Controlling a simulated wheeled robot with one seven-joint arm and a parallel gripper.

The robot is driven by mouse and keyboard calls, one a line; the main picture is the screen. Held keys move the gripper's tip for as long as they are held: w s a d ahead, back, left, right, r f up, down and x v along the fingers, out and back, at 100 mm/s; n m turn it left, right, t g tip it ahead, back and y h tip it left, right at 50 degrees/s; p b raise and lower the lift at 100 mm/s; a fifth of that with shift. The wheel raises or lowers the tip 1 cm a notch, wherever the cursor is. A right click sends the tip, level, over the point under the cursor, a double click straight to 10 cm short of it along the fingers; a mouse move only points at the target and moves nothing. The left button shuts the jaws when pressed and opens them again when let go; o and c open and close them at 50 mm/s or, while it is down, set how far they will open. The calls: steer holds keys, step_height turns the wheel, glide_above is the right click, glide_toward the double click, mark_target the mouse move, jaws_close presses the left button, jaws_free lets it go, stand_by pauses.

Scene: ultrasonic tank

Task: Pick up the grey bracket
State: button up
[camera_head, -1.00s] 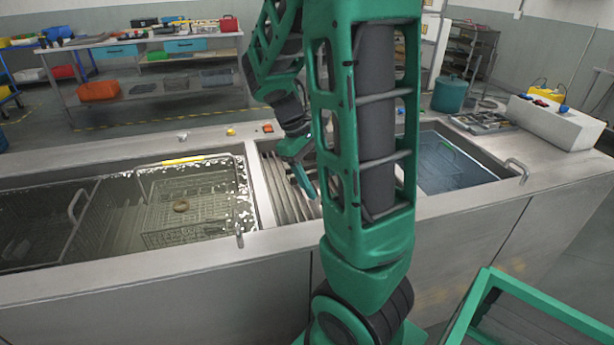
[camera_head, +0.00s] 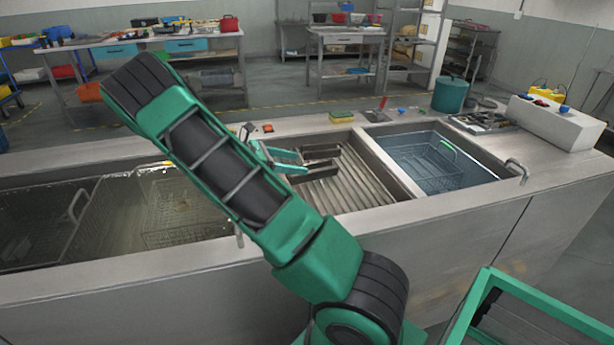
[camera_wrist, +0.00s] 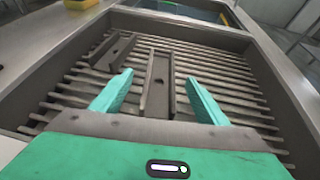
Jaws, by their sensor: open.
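Two similar grey channel-shaped brackets lie on the slatted rack (camera_wrist: 225,80) of the middle bay. The nearer bracket (camera_wrist: 159,95) lies lengthwise between my gripper's fingers in the wrist view; it also shows in the head view (camera_head: 320,168). The other bracket (camera_wrist: 115,50) lies just left of it in the wrist view, and behind it in the head view (camera_head: 322,150). My gripper (camera_wrist: 160,77) is open, with one teal finger on each side of the nearer bracket; it also shows in the head view (camera_head: 302,163). I cannot tell whether the fingers touch it.
Metal walls (camera_head: 389,167) edge the bay. A blue liquid tank with a wire basket (camera_head: 437,167) is to the right. A murky tank with baskets (camera_head: 150,215) is to the left, partly hidden by my arm. A yellow-green sponge (camera_head: 341,116) sits on the back rim.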

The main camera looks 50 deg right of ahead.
mark_target(320, 166)
steer(key=x, duration=1)
steer(key=shift+s+d, duration=0.15)
steer(key=shift+d, duration=0.2)
steer(key=c, duration=1.5)
